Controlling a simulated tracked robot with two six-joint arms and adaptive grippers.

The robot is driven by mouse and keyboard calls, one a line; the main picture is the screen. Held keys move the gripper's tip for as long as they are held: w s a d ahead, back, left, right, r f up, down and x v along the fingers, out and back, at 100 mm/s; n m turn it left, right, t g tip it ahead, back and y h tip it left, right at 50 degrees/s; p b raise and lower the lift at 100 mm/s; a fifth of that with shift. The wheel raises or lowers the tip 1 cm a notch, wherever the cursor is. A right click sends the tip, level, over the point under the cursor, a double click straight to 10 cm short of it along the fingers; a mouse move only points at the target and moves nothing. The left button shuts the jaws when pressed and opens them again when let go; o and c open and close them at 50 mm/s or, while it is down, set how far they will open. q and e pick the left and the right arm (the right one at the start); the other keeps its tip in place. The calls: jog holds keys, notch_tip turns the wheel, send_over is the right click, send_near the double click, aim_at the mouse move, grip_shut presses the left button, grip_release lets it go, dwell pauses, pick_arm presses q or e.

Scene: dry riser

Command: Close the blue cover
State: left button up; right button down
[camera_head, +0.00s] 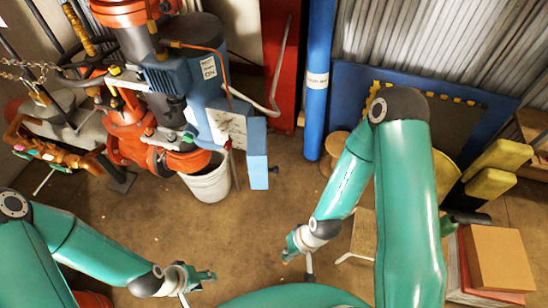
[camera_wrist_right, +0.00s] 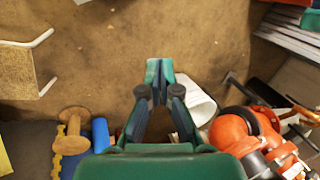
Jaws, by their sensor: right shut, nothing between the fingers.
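A blue panel (camera_head: 257,153), which looks like the blue cover, stands out edge-on from the right side of a blue-grey box (camera_head: 205,85) on the orange pump assembly. It appears swung open, with a pale labelled face of the box beside it. My right gripper (camera_head: 291,246) is below and right of the panel, well apart from it. In the right wrist view its fingertips (camera_wrist_right: 159,68) are together and hold nothing. My left gripper (camera_head: 208,276) is lower left of it, over the floor, touching nothing; its fingers are too small to judge.
A white bucket (camera_head: 208,182) stands under the orange pump (camera_head: 130,130); it also shows in the right wrist view (camera_wrist_right: 196,98). A blue tube (camera_head: 318,80) stands at the back. A cardboard box (camera_head: 500,258) is at the right. Brown floor between grippers and pump is clear.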

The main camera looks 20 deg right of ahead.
jog(key=w+d+r+m+p, duration=0.1)
jog(key=w+d+r+m, duration=0.2)
jog(key=w+r+m, duration=0.35)
jog(key=m+p, duration=0.2)
jog(key=m, duration=1)
send_near(277, 167)
jog(key=s+d+r, duration=0.1)
jog(key=d+r, duration=0.1)
jog(key=d, duration=0.2)
jog(key=shift+m+t, duration=0.25)
jog(key=shift+t, duration=0.05)
jog(key=a+f, duration=0.2)
jog(key=f, duration=0.1)
jog(key=w+a+f, duration=0.1)
jog(key=a+f, duration=0.3)
jog(key=f, duration=0.1)
jog(key=shift+w+a+f+p, duration=0.15)
jog(key=shift+a+f+p, duration=0.15)
jog(key=shift+a+p, duration=0.1)
jog(key=shift+w+a, duration=0.15)
jog(key=shift+a, duration=0.15)
